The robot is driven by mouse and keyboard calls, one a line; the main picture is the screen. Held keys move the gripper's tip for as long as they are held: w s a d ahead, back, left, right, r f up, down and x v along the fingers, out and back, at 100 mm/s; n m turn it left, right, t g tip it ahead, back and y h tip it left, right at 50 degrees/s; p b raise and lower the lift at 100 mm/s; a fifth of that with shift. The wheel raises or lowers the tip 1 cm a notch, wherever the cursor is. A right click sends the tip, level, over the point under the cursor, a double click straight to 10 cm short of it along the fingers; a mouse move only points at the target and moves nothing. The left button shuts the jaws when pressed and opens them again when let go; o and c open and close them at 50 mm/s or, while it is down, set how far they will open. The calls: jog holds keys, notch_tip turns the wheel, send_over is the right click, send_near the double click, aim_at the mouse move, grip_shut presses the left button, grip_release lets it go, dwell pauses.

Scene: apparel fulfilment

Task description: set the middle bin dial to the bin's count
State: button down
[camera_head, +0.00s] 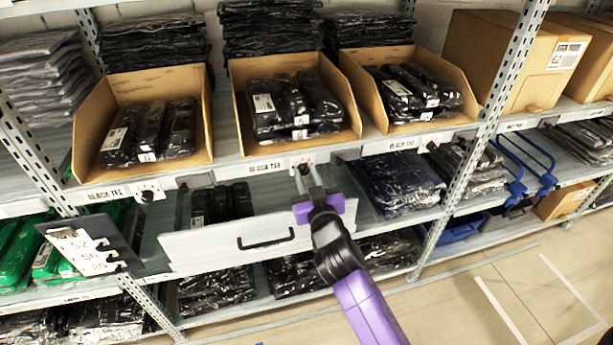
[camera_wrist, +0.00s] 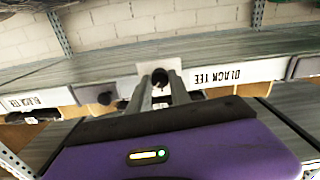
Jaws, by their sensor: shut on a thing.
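The middle bin (camera_head: 345,128) is an open cardboard bin on the shelf, holding several black bagged tees (camera_head: 290,103). Below it on the shelf edge are a "BLACK TEE" label (camera_head: 264,168) and a white plate with the middle dial (camera_wrist: 160,76), a black knob. My gripper (camera_head: 305,176) reaches up to this plate from the front. In the wrist view its two grey fingers (camera_wrist: 161,88) stand on both sides of the knob, shut on it. The fingers partly cover the dial, and I cannot read its setting.
Similar bins stand left (camera_head: 90,150) and right (camera_head: 462,108), with their own dials (camera_head: 147,196) (camera_head: 432,147). Below my gripper a pale panel with a black handle (camera_head: 266,241) juts out. A sign (camera_head: 82,250) hangs at left. The floor at right is clear.

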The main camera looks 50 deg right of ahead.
jog(key=shift+n, duration=0.3)
jog(key=n, duration=0.3)
jog(key=shift+n, duration=0.3)
jog(key=shift+n+p, duration=0.45)
jog(key=shift+n, duration=1.35)
jog(key=c, duration=1.2)
grip_release()
jog(key=shift+s+a, duration=0.1)
